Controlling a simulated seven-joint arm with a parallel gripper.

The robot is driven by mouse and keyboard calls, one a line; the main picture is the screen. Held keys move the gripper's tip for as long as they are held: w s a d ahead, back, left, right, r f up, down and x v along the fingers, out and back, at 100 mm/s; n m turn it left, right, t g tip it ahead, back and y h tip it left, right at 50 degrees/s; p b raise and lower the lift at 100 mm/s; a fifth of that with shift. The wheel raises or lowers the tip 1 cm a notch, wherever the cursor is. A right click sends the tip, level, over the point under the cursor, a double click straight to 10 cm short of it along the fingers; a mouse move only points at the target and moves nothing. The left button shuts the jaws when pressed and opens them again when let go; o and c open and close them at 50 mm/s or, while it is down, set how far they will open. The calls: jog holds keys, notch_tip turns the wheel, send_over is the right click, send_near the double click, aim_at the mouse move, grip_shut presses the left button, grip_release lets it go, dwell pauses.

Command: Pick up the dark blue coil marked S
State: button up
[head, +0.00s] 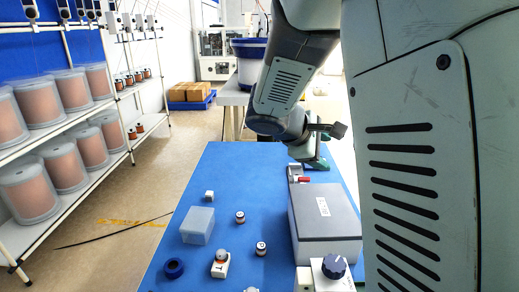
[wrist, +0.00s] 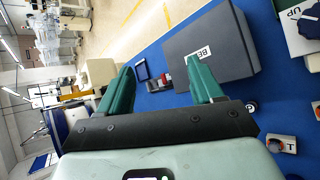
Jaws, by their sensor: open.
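A dark blue ring-shaped coil (head: 174,268) lies on the blue table at the front left in the head view. No letter S can be read on it at this size. My gripper (head: 318,160) is far from it, at the far right of the table beyond a grey box. In the wrist view my gripper (wrist: 160,68) has its two green fingers spread, with nothing held between them. I cannot make out the dark blue coil in the wrist view.
The grey box (head: 325,238) stands at the table's right. A translucent block (head: 197,226), small white cube (head: 209,196), two small spools (head: 240,217) (head: 261,248) and a white T-marked block (head: 220,269) stand mid-table. A knobbed white unit (head: 333,283) stands front right.

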jog(key=w+a+f+n+t, duration=0.2)
jog(key=w+a+f+n, duration=0.3)
jog(key=w+f, duration=0.15)
jog(key=n+t+y, duration=0.5)
jog(key=n, duration=0.9)
send_over(239, 218)
jog(key=s, duration=0.3)
notch_tip(239, 218, down, 20)
jog(key=shift+n, duration=0.6)
jog(key=f, duration=0.6)
jog(key=shift+w+a+f, duration=0.1)
jog(key=shift+a+f, duration=0.2)
notch_tip(239, 218, down, 2)
jog(key=x, duration=0.5)
jog(key=shift+f, duration=0.15)
jog(key=shift+c, duration=0.2)
